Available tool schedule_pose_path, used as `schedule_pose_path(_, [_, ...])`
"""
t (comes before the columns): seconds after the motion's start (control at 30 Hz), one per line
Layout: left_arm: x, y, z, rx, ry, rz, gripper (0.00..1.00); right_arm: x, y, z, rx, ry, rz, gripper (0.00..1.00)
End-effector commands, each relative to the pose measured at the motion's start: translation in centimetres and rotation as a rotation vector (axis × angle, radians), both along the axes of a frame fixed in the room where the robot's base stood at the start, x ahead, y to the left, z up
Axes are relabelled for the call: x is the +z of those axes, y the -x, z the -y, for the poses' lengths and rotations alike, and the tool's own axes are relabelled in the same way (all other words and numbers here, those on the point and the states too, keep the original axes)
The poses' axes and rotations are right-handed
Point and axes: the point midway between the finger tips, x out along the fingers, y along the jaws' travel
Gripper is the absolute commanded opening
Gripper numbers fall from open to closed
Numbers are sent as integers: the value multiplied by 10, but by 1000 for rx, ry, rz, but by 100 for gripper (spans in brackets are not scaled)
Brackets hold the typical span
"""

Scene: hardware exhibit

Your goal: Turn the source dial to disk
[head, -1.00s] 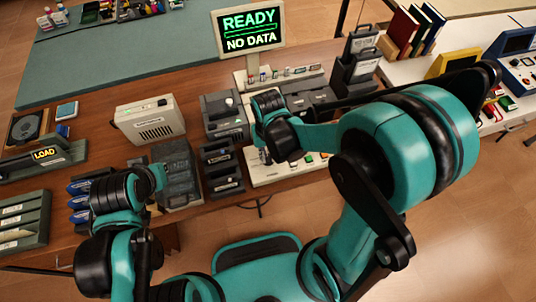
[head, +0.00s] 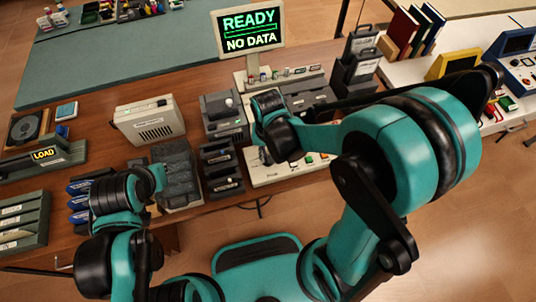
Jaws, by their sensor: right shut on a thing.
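A cream control panel (head: 262,177) with small coloured buttons sits at the front edge of the brown desk. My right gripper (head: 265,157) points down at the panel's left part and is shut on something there. The source dial cannot be made out; the gripper and wrist cover that part of the panel. The screen (head: 248,30) above reads "READY" and "NO DATA" in green and white. My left gripper (head: 156,207) is at the desk's front edge, by the grey slotted rack; its fingers are too small and hidden to judge.
A cream boxy device (head: 150,121) and dark grey drive units (head: 222,116) stand left of the panel. A grey rack (head: 176,172) stands nearer. A "LOAD" unit (head: 44,156) is at far left. My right arm hides much of the right side.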

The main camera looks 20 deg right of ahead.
Motion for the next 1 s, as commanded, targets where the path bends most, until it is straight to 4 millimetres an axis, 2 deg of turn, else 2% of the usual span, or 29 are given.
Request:
schedule_pose_path(0.03, [0, 0, 0, 0, 0, 0, 0, 0, 0, 0, 0, 0, 1, 15])
schedule_pose_path(0.1, [0, 0, 0, 0, 0, 0, 0, 0, 0, 0, 0, 0, 1, 34])
schedule_pose_path(0.4, [0, 0, 0, 0, 0, 0, 0, 0, 0, 0, 1, 0, 0, 34])
schedule_pose_path(0.53, [0, 0, 0, 0, 0, 0, 0, 8, 0, 0, 1, 0, 0, 34])
schedule_pose_path(0.67, [0, 0, 0, 0, 0, 0, 0, 27, 0, 0, 1, 0, 0, 34])
schedule_pose_path(1.0, [0, 0, 0, 0, 0, 0, 0, 93, 0, 0, 1, 0, 0, 34])
